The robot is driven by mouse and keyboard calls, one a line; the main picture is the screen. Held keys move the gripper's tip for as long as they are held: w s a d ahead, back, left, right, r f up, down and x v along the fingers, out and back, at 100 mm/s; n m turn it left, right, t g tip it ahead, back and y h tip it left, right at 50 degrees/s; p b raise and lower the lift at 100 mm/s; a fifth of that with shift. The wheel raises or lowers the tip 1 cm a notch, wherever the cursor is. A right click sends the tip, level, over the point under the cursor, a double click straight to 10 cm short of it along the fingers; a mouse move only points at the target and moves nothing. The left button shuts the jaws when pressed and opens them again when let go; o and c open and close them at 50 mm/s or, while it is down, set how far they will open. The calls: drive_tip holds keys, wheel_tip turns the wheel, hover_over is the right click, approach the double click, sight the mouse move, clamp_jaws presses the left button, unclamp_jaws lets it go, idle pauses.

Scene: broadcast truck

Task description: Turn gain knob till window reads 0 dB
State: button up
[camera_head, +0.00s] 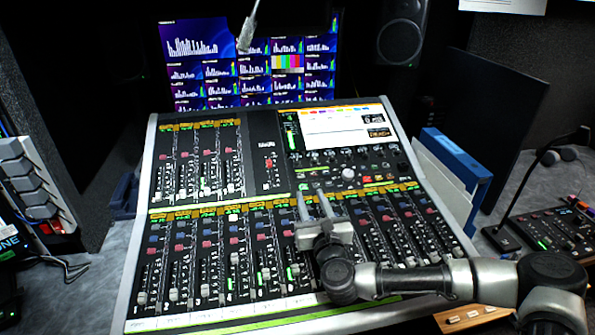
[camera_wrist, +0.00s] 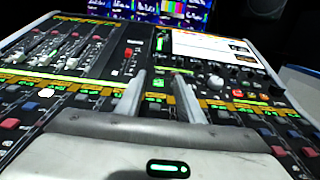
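A pale round knob (camera_head: 348,174), larger than the small dark knobs near it, stands on the mixing console below its screen. I cannot confirm from a label that it is the gain knob. It also shows in the wrist view (camera_wrist: 216,82), right of my fingers. A small dark window (camera_head: 376,121) with light characters sits at the right of the console's screen (camera_head: 335,127); its reading is too small to tell. My gripper (camera_head: 310,194) is over the console, left of and nearer than the pale knob. Its two fingers (camera_wrist: 160,75) are apart with nothing between them.
The mixing console (camera_head: 142,215) has rows of faders and buttons. Monitors (camera_head: 198,40) and a speaker (camera_head: 401,35) stand behind it. A thin microphone (camera_head: 246,35) hangs in front of the monitors. Blue and white folders (camera_head: 455,160) lean at the right, near a smaller panel (camera_head: 555,232).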

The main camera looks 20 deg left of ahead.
sight(298, 164)
drive_tip(key=x, duration=1.6)
drive_tip(key=shift+w+a+b, duration=0.1)
drive_tip(key=shift+a+b, duration=0.1)
drive_tip(key=shift+b, duration=0.2)
clamp_jaws()
